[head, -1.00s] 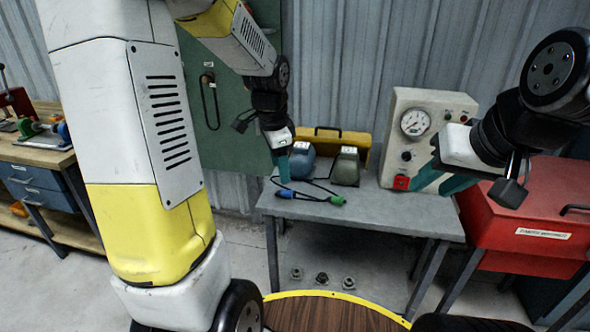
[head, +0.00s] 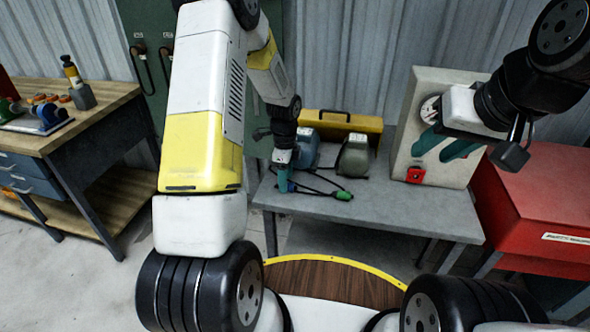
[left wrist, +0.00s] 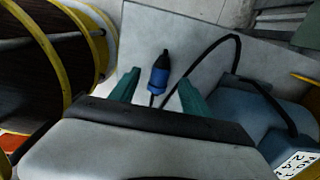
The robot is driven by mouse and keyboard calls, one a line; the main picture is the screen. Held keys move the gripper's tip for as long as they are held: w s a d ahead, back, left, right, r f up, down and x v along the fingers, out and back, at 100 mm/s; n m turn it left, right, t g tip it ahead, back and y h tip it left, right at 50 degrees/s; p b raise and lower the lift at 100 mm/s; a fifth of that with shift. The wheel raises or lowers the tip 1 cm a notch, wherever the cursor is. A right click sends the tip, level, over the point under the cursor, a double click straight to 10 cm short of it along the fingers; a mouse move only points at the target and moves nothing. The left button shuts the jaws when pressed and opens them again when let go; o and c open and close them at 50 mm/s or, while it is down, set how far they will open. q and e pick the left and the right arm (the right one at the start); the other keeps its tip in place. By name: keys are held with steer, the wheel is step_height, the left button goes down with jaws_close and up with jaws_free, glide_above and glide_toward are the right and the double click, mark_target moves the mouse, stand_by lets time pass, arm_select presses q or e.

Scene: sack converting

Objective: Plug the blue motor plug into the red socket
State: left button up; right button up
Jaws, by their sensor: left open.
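The blue motor plug (left wrist: 158,80) lies on the grey table, between the teal fingers of my open left gripper (left wrist: 160,88) in the left wrist view. The fingers stand apart from it on both sides. In the head view my left gripper (head: 284,182) points down at the table's left part and mostly hides the plug. The red socket (head: 415,175) is low on the front of the beige gauge panel. My right gripper (head: 444,146), empty with its two teal fingers apart, hangs in front of that panel and partly covers the gauge.
A green plug (head: 344,196) on a black cable lies right of the left gripper. A blue-grey motor (head: 307,148) and a green-grey motor (head: 353,157) stand behind, before a yellow case (head: 362,124). A red cabinet (head: 545,190) is at right. The table's front right is clear.

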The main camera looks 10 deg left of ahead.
arm_select(q)
step_height(320, 180, down, 2)
steer(key=shift+f, duration=0.2)
jaws_close()
steer(key=shift+r, duration=0.2)
